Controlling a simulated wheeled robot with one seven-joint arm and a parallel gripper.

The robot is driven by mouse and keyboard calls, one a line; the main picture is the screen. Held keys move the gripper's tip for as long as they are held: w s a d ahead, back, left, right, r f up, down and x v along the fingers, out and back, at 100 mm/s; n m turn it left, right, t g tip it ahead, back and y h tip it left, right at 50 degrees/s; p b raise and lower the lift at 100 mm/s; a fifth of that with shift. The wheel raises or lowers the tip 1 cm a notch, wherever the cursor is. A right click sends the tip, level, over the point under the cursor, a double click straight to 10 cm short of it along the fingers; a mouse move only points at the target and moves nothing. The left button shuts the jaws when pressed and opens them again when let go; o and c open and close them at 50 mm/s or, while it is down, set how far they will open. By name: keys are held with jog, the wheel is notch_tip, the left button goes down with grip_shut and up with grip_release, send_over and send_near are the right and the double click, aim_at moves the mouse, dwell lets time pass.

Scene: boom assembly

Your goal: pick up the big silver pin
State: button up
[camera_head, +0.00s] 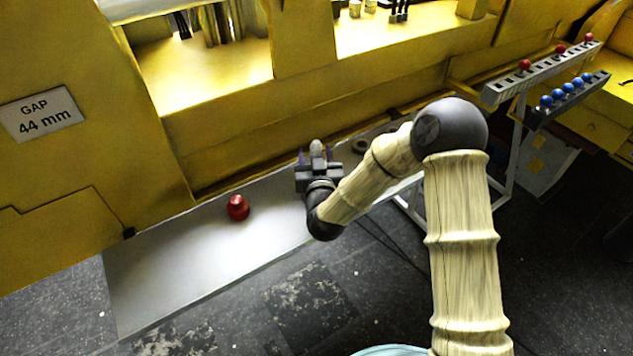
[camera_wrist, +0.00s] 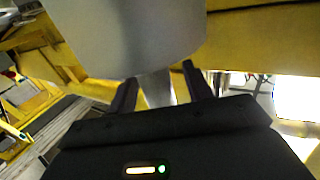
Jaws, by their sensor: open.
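The big silver pin (camera_wrist: 130,35) fills the upper middle of the wrist view, with a wide, smooth grey head and a narrower shank below it. The shank runs down between the two dark fingers of my gripper (camera_wrist: 160,92). The fingers are open, one on each side of the shank, and I cannot tell whether either touches it. In the head view the pin (camera_head: 317,147) shows as a small grey shape at my gripper (camera_head: 317,163), over the grey shelf (camera_head: 175,258). The pin's lower end is hidden.
A red knob-like piece (camera_head: 238,208) stands on the shelf left of my gripper. A dark ring (camera_head: 360,146) lies behind my arm. A yellow wall with a "GAP 44 mm" sign (camera_head: 41,113) rises behind. Racks with red knobs (camera_head: 525,65) and blue knobs (camera_head: 558,94) stand at right.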

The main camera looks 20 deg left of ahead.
grip_shut()
dwell(1.3)
jog(key=shift+w+r, duration=0.1)
jog(key=shift+r, duration=0.05)
